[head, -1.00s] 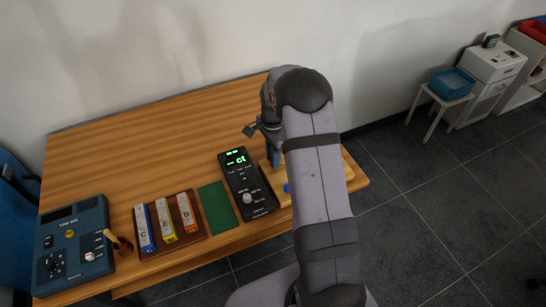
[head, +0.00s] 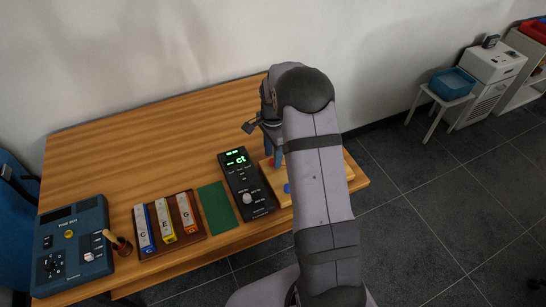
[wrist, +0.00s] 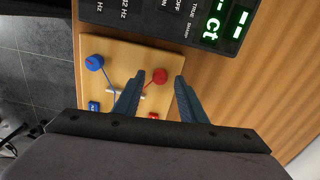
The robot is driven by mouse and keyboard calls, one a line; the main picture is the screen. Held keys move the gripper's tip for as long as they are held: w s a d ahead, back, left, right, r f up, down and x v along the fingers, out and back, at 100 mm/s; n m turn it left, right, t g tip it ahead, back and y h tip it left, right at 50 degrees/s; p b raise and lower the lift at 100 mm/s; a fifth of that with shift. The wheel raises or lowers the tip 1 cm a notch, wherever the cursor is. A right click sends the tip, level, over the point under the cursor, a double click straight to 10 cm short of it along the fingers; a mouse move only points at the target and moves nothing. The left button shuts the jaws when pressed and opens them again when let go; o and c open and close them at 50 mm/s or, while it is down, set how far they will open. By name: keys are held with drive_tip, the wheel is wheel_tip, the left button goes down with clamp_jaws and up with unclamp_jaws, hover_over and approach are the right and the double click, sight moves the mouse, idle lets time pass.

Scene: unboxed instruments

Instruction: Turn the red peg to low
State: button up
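The red peg (wrist: 160,76) has a round red head and stands on a light wooden board (wrist: 123,58) in the wrist view. My gripper (wrist: 160,78) is open, with its two blue fingers on either side of the red peg and gaps to it on both sides. A blue peg (wrist: 94,62) stands on the same board, left of the red one, with a blue string running from it; the blue peg also shows in the head view (head: 287,188). My arm covers much of the board in the head view. My gripper (head: 273,158) is over the board there.
A black tuner (head: 246,185) with a green display lies beside the board. A green mat (head: 217,208), a rack of coloured bars (head: 167,239) and a blue box (head: 72,243) stand farther left. The back of the wooden table (head: 150,150) is clear.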

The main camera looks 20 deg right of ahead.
sight(272, 163)
drive_tip(key=shift+r+b, duration=0.75)
drive_tip(key=shift+r, duration=2.35)
drive_tip(key=shift+s+a+r+n, duration=0.15)
drive_tip(key=shift+s+a+n, duration=0.15)
drive_tip(key=shift+s+a, duration=0.05)
drive_tip(key=s+a+n, duration=0.5)
drive_tip(key=s+n, duration=0.3)
drive_tip(key=s, duration=0.4)
drive_tip(key=s+a+n, duration=0.6)
drive_tip(key=s+n, duration=0.2)
drive_tip(key=s, duration=0.4)
wheel_tip(272, 163, down, 38)
drive_tip(key=b, duration=3.8)
drive_tip(key=shift+r, duration=0.25)
drive_tip(key=shift+d+r, duration=0.1)
